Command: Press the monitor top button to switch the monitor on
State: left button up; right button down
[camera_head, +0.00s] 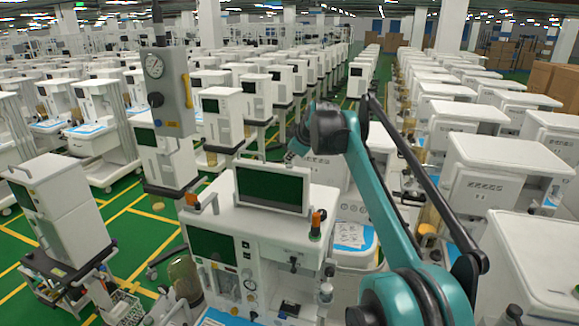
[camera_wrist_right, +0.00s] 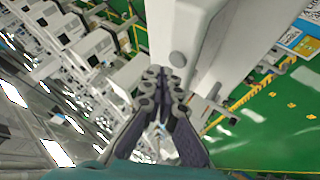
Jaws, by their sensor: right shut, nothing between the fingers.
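The monitor (camera_head: 272,187) is a white-framed screen on top of the anaesthesia cart in the middle of the head view. Its screen is dark green with no picture. My right gripper (camera_head: 297,150) is at the monitor's upper right edge, partly hidden there by my wrist. In the right wrist view the gripper (camera_wrist_right: 163,85) is shut and empty. My left gripper is not in view.
The white cart (camera_head: 262,226) under the monitor has a second dark screen (camera_head: 213,246) and orange-topped parts. A grey gauge unit (camera_head: 164,90) stands on the left. Rows of white carts fill the hall. Green floor (camera_head: 130,230) shows at left.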

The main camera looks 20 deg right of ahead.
aim_at(290, 167)
jog(key=shift+f, duration=0.1)
dwell(0.3)
jog(key=shift+f, duration=0.3)
jog(key=shift+f+b, duration=0.4)
jog(key=shift+f, duration=0.05)
dwell(0.6)
dwell(0.3)
jog(key=shift+r+p, duration=0.9)
notch_tip(290, 167, up, 5)
jog(key=p, duration=0.4)
jog(key=shift+p, duration=0.3)
jog(key=shift+s+f, duration=0.1)
jog(key=shift+f, duration=0.05)
